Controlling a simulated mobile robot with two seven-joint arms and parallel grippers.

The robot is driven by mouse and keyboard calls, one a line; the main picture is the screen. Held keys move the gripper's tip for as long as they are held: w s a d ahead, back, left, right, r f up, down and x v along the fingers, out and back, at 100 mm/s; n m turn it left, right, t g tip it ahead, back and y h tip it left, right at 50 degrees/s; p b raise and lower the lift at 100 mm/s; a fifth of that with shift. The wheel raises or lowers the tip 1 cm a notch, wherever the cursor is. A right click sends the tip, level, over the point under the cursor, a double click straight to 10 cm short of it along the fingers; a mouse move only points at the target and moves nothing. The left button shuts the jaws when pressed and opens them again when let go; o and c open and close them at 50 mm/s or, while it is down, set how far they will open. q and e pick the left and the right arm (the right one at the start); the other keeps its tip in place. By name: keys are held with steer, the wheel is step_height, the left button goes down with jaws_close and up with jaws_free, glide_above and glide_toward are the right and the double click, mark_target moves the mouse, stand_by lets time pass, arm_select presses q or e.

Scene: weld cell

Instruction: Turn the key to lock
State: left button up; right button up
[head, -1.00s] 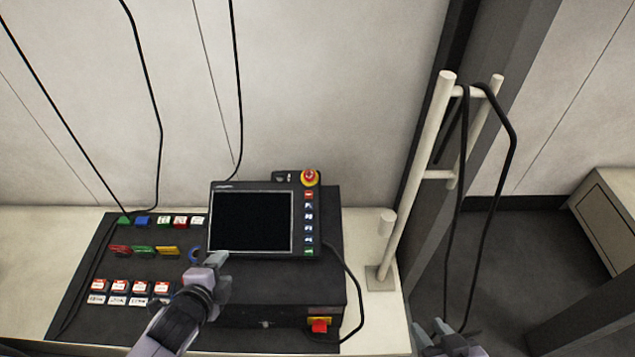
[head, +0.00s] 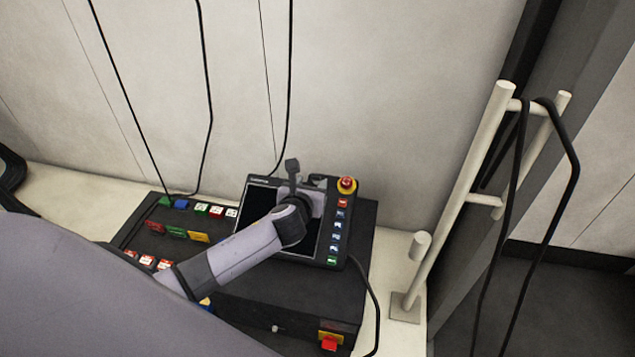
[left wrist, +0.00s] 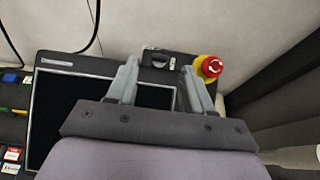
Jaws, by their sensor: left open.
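The teach pendant (head: 255,197) leans on a black control box, its dark screen partly covered by my left arm. On its top edge, left of the red-and-yellow emergency stop (head: 346,185), is a small dark switch block with the key (left wrist: 155,57). The key is small and its angle cannot be told. My left gripper (head: 306,178) is over the upper part of the pendant. In the left wrist view its two fingers (left wrist: 160,70) are apart and empty, with the switch block showing between and beyond their tips. My right gripper is out of view.
The black control box (head: 245,312) has coloured buttons on its left and a red switch (head: 329,343) on its front. A white post rack (head: 480,180) with a hanging black cable stands at right. Cables run down the wall behind.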

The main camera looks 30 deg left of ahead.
mark_target(315, 178)
arm_select(q)
steer(key=shift+b+x, duration=0.6)
steer(key=shift+x, duration=1.5)
steer(key=shift+c, duration=0.3)
jaws_close()
